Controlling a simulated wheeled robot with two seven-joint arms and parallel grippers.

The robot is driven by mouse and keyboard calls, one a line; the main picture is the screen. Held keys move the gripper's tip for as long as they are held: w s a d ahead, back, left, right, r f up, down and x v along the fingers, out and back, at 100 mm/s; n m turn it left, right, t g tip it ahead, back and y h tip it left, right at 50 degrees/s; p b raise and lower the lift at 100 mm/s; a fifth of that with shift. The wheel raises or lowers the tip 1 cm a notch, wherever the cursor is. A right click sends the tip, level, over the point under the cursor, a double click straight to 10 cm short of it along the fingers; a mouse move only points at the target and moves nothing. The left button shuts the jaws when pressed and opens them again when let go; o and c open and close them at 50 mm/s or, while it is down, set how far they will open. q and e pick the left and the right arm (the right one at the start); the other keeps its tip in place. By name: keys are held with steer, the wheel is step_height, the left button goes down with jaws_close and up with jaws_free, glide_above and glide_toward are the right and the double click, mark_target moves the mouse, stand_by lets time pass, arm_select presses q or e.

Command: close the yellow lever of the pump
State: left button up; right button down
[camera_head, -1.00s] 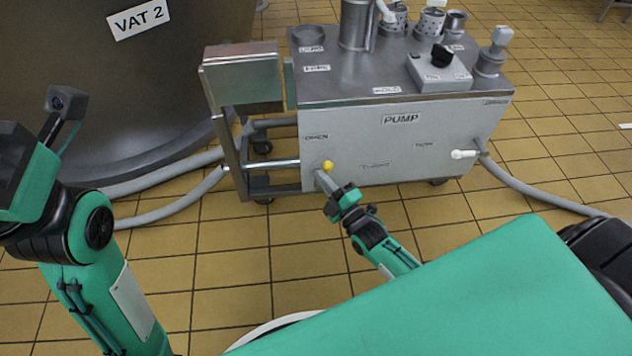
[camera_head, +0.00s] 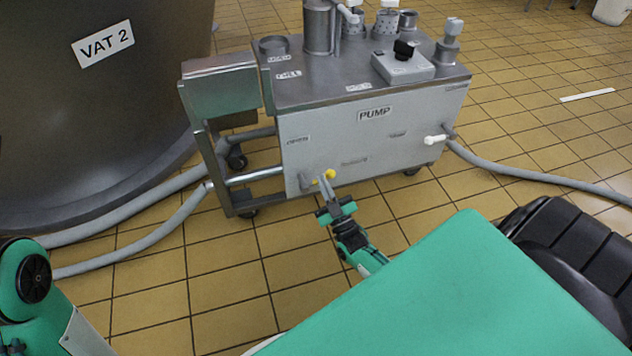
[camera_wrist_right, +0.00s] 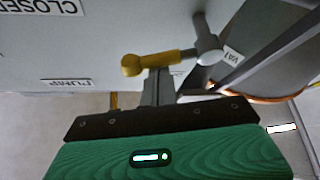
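The pump (camera_head: 430,110) is a grey wheeled box with a metal top. Its yellow lever (camera_head: 330,174) is low on the front face near the left end. In the right wrist view the yellow lever (camera_wrist_right: 150,62) runs sideways from a grey pipe fitting (camera_wrist_right: 207,46), with its round knob at the left. My right gripper (camera_head: 325,186) is at the lever, overlapping its middle in the head view. Its fingers (camera_wrist_right: 158,78) look closed together, with tips at the lever's side; whether they touch it is unclear.
A large dark vat (camera_head: 90,110) labelled VAT 2 stands at the left. Grey hoses (camera_head: 130,215) run along the floor on the left, and another (camera_head: 540,178) leaves from the right. A white handle (camera_head: 436,139) is at the pump's right.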

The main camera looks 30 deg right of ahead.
steer(key=shift+s+d+f+m+h, duration=0.1)
steer(key=shift+d+f+m+h, duration=0.1)
steer(key=shift+f+m+h, duration=0.35)
steer(key=shift+d+f+m+h, duration=0.2)
steer(key=shift+f+m+h, duration=0.15)
steer(key=shift+m, duration=0.3)
steer(key=shift+f, duration=0.1)
